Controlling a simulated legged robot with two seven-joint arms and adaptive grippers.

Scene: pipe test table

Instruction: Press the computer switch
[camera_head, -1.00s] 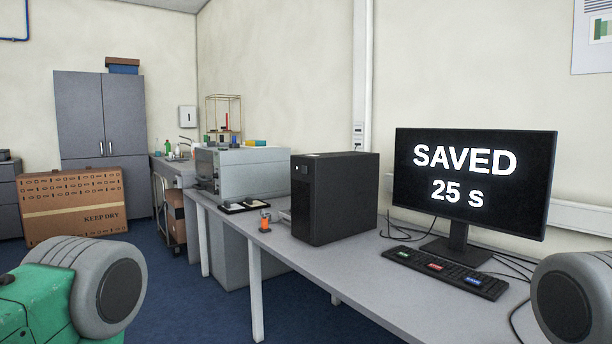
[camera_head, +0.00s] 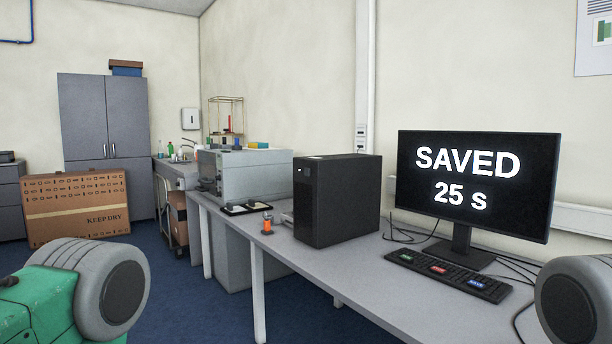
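A black computer tower (camera_head: 335,200) stands upright on the grey table. A small light mark shows near the top of its narrow front face; I cannot tell whether it is the switch. To its right, a black monitor (camera_head: 476,186) shows "SAVED 25 s" in white letters. A black keyboard (camera_head: 448,275) with a green, a red and a blue key block lies in front of the monitor. Grey rounded parts of my arms show at the lower left and lower right edges. Neither gripper is in view.
The grey table (camera_head: 375,298) runs along the wall, with bare space in front of the tower. A small orange object (camera_head: 267,223), a black tray (camera_head: 246,208) and a large grey instrument (camera_head: 245,174) stand left of the tower. A "KEEP DRY" box (camera_head: 77,208) stands on the floor.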

